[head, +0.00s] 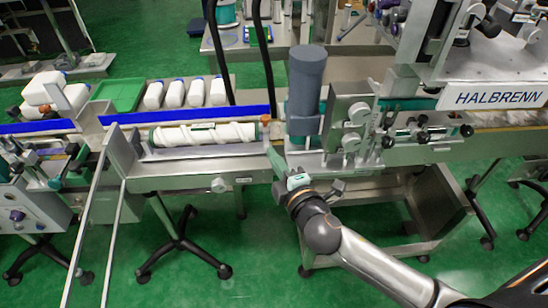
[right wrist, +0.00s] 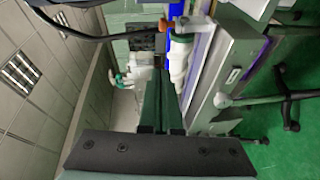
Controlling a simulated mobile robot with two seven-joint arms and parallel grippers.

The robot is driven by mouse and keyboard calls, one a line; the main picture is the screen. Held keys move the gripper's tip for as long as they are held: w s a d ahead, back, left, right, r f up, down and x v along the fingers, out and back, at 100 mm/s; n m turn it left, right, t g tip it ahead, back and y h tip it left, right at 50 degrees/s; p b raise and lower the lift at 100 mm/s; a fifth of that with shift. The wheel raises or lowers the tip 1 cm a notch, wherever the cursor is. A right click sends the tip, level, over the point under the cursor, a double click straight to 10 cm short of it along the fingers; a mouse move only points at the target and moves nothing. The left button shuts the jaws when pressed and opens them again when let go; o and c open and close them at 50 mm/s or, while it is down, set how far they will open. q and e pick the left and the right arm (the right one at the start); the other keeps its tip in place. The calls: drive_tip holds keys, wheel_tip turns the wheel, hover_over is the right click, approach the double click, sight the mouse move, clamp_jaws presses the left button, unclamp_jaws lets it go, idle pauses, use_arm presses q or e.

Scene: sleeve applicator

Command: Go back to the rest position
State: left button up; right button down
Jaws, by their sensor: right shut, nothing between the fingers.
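My right gripper (head: 275,158) is at the front edge of the conveyor line in the head view, just left of the grey cylinder. Its arm comes in from the lower right. In the right wrist view its two dark green fingers (right wrist: 163,90) lie together, shut and empty. A white screw (head: 203,135) lies lengthwise in the conveyor, left of the gripper. A white part of the line (right wrist: 180,62) shows beyond the fingers in the right wrist view. My left gripper is not in view.
A grey cylinder (head: 306,85) and a metal unit with knobs (head: 352,120) stand close right of the gripper. The HALBRENN machine (head: 497,97) is further right. White bottles (head: 195,92) and a green tray (head: 119,94) are behind the conveyor. Green floor (head: 260,270) is open in front.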

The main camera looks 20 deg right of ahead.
drive_tip(key=s+f+m+g, duration=0.3)
drive_tip(key=s+f+m, duration=0.4)
drive_tip(key=s+f, duration=0.3)
drive_tip(key=s+f+m+g+y, duration=0.1)
drive_tip(key=s+f+m+g, duration=0.3)
drive_tip(key=s+f+m, duration=0.4)
wheel_tip(320, 180, down, 7)
drive_tip(key=shift+s+a+r+g+y, duration=0.15)
drive_tip(key=shift+s+a+g+y, duration=0.15)
drive_tip(key=shift+s, duration=0.8)
drive_tip(key=shift+s, duration=0.1)
